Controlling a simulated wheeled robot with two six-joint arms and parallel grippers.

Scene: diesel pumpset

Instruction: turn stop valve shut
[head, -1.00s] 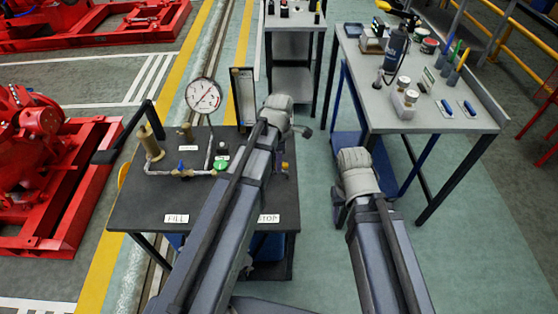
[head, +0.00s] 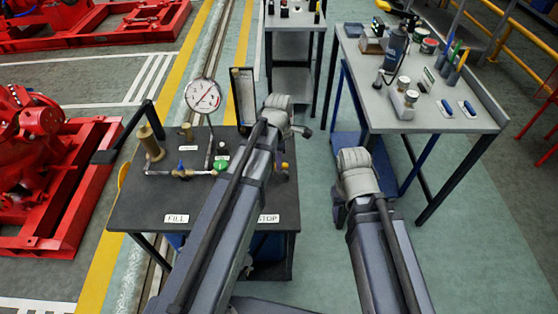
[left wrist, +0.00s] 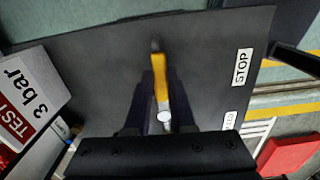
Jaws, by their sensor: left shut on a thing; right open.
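The stop valve's yellow lever (left wrist: 161,90) lies between the dark fingers of my left gripper (left wrist: 160,75) in the left wrist view. The gripper is shut on it, above the dark bench top. The STOP label (left wrist: 242,67) is to the right of the lever there. In the head view the STOP label (head: 268,218) is partly covered by my left arm, and the arm hides most of the valve and the gripper's hold. My right gripper (head: 339,212) is open, apart from the bench over the floor, its fingers mostly hidden by its own arm.
A grey worktable (head: 440,120) with tools stands at the right. Red pump machinery (head: 60,200) is at the left.

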